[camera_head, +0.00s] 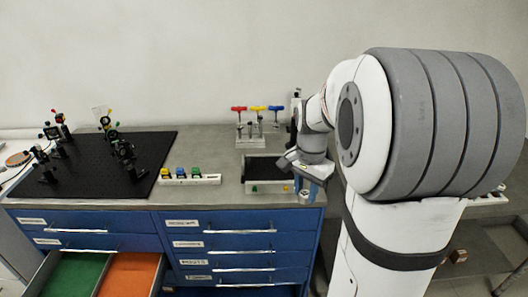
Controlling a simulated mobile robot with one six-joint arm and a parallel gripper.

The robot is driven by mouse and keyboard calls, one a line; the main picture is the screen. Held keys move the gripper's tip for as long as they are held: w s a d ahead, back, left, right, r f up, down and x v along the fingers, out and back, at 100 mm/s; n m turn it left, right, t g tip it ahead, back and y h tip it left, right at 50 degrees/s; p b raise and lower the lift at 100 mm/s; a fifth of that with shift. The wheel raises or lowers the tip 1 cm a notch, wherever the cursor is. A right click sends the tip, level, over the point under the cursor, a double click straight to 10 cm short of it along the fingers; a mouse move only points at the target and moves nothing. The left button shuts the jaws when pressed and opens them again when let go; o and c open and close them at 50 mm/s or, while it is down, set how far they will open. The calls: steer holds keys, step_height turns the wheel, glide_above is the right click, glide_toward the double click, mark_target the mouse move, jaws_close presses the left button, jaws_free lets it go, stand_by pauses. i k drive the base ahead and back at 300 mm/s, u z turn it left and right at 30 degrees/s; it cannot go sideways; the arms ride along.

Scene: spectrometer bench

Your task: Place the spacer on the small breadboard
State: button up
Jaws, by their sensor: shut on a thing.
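My gripper (306,182) is at the right end of the bench top, pointing down, small and partly hidden by my own wrist. It is shut on what looks like the spacer (304,197), a small grey cylinder low between the fingers, near the bench's front right edge. The small breadboard looks to be the small black panel (262,168) just left of my gripper. Its right side is partly covered by my wrist and gripper. The spacer appears to the right of and in front of this panel; its height above the bench is hard to tell.
A large black breadboard (90,186) with several optic mounts fills the bench's left. A white rack (190,181) with coloured pieces stands mid-bench. A stand with red, yellow and blue T-handled tools (257,122) is behind the small panel. An open drawer (100,275) juts out lower left.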

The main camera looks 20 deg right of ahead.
mark_target(269, 167)
steer(key=i, duration=0.95)
steer(key=u, duration=0.05)
